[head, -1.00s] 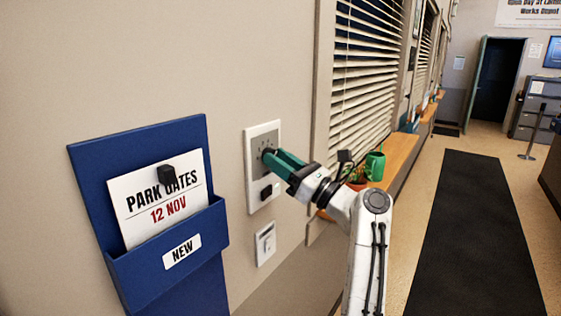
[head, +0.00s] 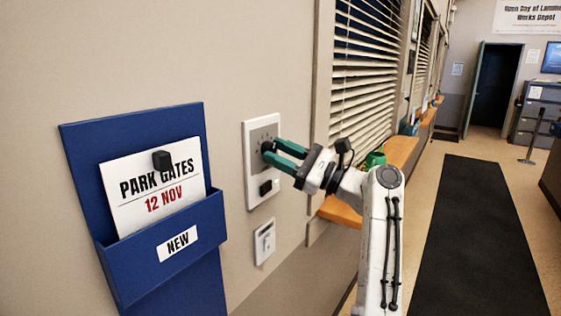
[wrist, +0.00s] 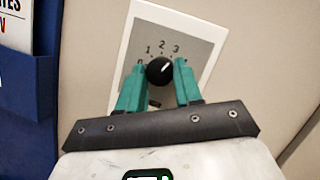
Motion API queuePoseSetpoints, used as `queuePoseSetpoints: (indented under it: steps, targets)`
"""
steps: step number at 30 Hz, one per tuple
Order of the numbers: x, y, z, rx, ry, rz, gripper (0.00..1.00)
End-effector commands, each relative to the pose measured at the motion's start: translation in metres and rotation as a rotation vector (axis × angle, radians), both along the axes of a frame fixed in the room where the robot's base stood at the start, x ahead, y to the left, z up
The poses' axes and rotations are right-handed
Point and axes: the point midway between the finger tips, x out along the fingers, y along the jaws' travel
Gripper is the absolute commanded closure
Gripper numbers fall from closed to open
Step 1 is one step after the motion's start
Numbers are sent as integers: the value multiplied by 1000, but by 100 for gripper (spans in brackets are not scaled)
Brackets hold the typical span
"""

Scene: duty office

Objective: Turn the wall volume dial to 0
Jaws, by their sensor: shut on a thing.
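The volume dial is a round black knob (wrist: 160,71) on a grey plate with a white frame (head: 249,190) on the wall. In the wrist view its white mark points up and right, roughly toward the 3. The numbers 0, 1, 2 and 3 show in an arc above it; any further numbers are hidden by the right finger. My gripper (head: 273,152) has its two green fingers on either side of the knob and is shut on it. It also shows in the wrist view (wrist: 159,68).
A blue wall holder (head: 110,255) with a card is to the left. Window blinds (head: 365,80) and a wooden ledge (head: 342,212) are to the right.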

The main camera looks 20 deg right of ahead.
Motion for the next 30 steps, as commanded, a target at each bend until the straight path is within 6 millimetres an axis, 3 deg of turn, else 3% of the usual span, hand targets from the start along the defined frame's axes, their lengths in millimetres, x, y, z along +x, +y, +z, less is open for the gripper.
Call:
queuePoseSetpoints:
  steps: [30]
  targets:
    - [1,-1,5,-784,-566,6,96]
